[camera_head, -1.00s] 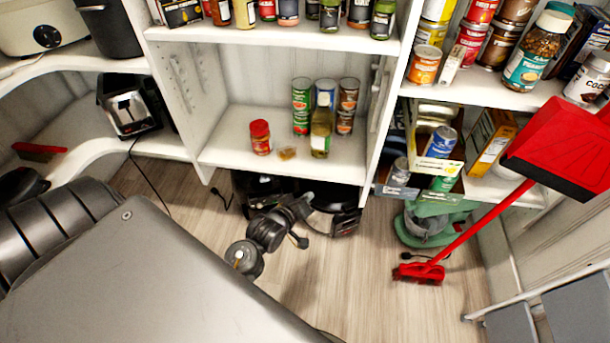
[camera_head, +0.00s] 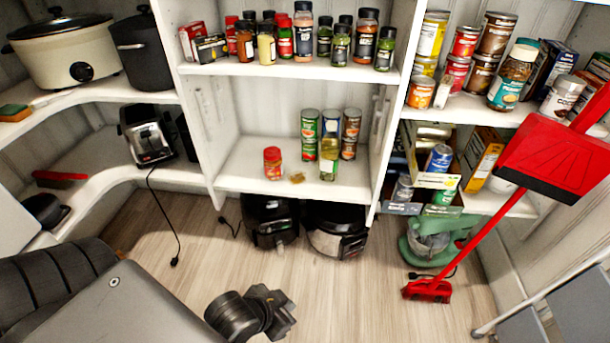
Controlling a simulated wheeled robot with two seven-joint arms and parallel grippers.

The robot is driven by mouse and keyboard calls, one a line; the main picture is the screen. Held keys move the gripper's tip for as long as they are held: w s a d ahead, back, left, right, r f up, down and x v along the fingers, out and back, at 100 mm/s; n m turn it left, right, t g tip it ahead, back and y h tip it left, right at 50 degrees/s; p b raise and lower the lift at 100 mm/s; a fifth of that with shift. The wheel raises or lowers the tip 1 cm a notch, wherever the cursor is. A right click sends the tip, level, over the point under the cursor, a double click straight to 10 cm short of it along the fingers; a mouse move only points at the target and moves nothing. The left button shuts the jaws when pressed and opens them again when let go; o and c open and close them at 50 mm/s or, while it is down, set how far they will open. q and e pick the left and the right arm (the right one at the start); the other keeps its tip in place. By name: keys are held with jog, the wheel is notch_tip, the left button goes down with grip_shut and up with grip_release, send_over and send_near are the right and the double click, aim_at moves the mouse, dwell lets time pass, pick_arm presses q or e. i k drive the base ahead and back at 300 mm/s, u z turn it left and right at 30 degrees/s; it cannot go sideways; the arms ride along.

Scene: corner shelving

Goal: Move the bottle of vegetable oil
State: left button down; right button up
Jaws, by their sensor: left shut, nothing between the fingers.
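The bottle of vegetable oil (camera_head: 329,162) stands upright on the middle shelf, a clear bottle with yellowish contents. It is in front of several stacked cans (camera_head: 309,135) and partly hides them. My left gripper (camera_head: 284,312) is low in the picture, over the floor and well short of the shelf. It is dark, shut and empty, and apart from the bottle. My right gripper is out of view.
A red-capped jar (camera_head: 272,162) and a small brown item (camera_head: 297,177) are left of the bottle. Spice jars (camera_head: 303,32) fill the shelf above. Dark appliances (camera_head: 335,229) sit below. A red broom (camera_head: 461,246) leans at right. The middle floor is clear.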

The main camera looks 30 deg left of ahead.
aim_at(330, 145)
jog(key=z, duration=0.55)
jog(key=i, duration=0.9)
jog(key=u, duration=0.75)
